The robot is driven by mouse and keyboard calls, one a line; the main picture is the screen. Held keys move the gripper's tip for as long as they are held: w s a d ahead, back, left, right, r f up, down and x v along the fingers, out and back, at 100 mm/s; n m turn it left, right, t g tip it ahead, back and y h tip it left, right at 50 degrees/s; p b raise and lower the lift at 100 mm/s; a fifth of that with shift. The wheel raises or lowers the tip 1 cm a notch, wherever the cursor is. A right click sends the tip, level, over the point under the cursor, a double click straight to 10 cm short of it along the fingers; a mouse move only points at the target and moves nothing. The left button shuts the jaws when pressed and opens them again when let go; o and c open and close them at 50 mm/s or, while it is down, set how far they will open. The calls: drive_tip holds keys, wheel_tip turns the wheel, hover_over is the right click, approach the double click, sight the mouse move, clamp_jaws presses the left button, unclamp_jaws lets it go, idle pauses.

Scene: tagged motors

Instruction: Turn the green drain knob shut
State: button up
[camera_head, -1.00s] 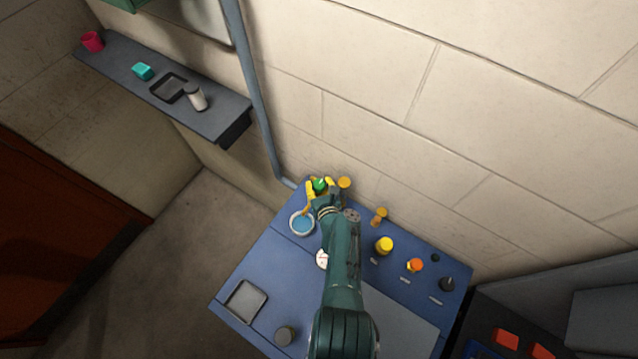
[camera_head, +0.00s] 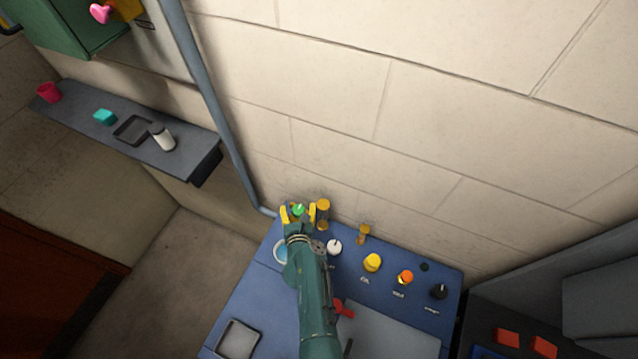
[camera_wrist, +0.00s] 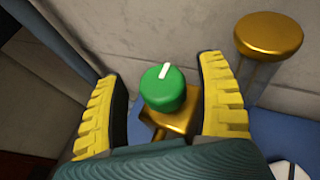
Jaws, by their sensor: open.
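The green drain knob (camera_wrist: 162,90) sits on a brass fitting (camera_wrist: 172,124) in the wrist view, with a white mark on its top pointing toward the wall and slightly right. In the head view the knob (camera_head: 299,209) shows at the back left corner of the blue bench (camera_head: 262,290). My gripper (camera_wrist: 168,100) is open, its yellow fingers on either side of the knob. Gaps show between the knob and both fingers. In the head view my gripper (camera_head: 298,214) is around the knob, and my arm hides part of the bench.
A brass post (camera_wrist: 268,36) stands close to the right finger. The wall (camera_head: 330,130) is right behind the knob. A blue-filled bowl (camera_head: 281,251) is partly behind my arm. Yellow (camera_head: 372,262), orange (camera_head: 405,277) and black (camera_head: 438,291) knobs stand to the right.

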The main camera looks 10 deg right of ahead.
drive_tip(key=m+h+b, duration=0.2)
drive_tip(key=b, duration=0.1)
drive_tip(key=f+m+h+b, duration=0.1)
drive_tip(key=m+h+b, duration=0.1)
drive_tip(key=b, duration=0.1)
drive_tip(key=shift+w+a+g+h, duration=0.1)
drive_tip(key=shift+a+g+h, duration=0.05)
drive_tip(key=shift+g+h, duration=0.2)
drive_tip(key=m+g+h+b, duration=0.3)
drive_tip(key=m+h+b, duration=0.1)
drive_tip(key=b, duration=0.3)
drive_tip(key=shift+r, duration=0.15)
drive_tip(key=r+v, duration=0.1)
drive_tip(key=v, duration=1.5)
drive_tip(key=d+r+m+h+p, duration=0.1)
drive_tip(key=d+r+h, duration=0.15)
drive_tip(key=d, duration=0.65)
drive_tip(key=d+r+m+h+p, duration=0.1)
drive_tip(key=d+r+p, duration=0.15)
drive_tip(key=d, duration=0.55)
wheel_tip(320, 180, up, 20)
drive_tip(key=n+t+y, duration=0.3)
drive_tip(key=n+t, duration=1)
drive_tip(key=shift+w+a+y, duration=0.2)
drive_tip(key=shift+w+y, duration=0.1)
drive_tip(key=shift+y, duration=0.1)
